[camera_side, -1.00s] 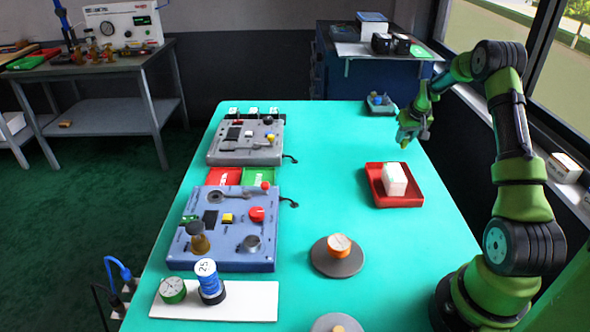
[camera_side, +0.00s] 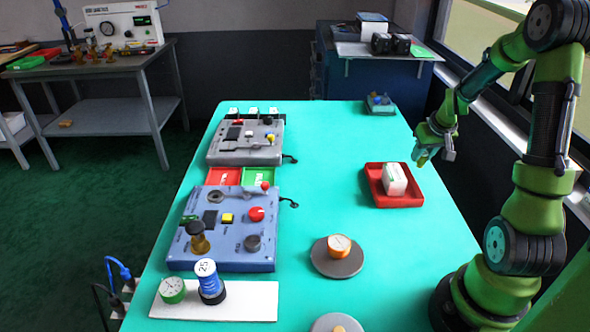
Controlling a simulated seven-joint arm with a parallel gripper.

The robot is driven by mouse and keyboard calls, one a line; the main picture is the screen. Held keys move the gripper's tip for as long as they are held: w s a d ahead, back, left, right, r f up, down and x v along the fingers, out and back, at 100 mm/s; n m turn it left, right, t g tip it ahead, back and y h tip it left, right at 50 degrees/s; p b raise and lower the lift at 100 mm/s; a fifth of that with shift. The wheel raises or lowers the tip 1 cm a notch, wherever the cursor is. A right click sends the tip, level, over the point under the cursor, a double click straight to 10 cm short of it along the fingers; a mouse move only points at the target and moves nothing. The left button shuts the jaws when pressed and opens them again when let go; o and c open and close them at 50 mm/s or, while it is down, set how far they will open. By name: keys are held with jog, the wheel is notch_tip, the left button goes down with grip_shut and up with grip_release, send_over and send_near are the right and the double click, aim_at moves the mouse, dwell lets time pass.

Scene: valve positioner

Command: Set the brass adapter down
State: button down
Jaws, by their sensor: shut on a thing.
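My gripper (camera_side: 433,153) is in the air at the right of the turquoise table, just beyond and right of the red tray (camera_side: 405,201). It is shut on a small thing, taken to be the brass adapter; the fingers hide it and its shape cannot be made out. The red tray holds a white box (camera_side: 395,180).
A grey panel (camera_side: 225,157) lies behind the blue one, with red (camera_side: 223,176) and green (camera_side: 257,176) trays between. The table's middle (camera_side: 320,170) is clear.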

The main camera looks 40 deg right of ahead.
notch_tip(320, 180, up, 4)
jog(key=shift+r, duration=0.25)
jog(key=shift+n, duration=0.3)
jog(key=w+a, duration=0.1)
jog(key=a, duration=0.2)
jog(key=w+a, duration=0.2)
jog(key=a, duration=0.1)
jog(key=w+a, duration=0.1)
jog(key=a, duration=0.2)
jog(key=shift+w+a+f, duration=0.1)
jog(key=shift+w, duration=0.15)
jog(key=w+a, duration=0.2)
jog(key=a, duration=1)
jog(key=shift+n, duration=0.3)
jog(key=x, duration=0.4)
jog(key=shift+s+a+f, duration=0.2)
jog(key=shift+s+f, duration=0.05)
jog(key=shift+f, duration=0.3)
jog(key=w+d, duration=0.1)
jog(key=w, duration=0.4)
jog(key=w+d+f, duration=0.1)
jog(key=w, duration=0.4)
jog(key=w+d, duration=0.2)
jog(key=w, duration=0.3)
jog(key=shift+w+f, duration=0.1)
jog(key=shift+f, duration=1.95)
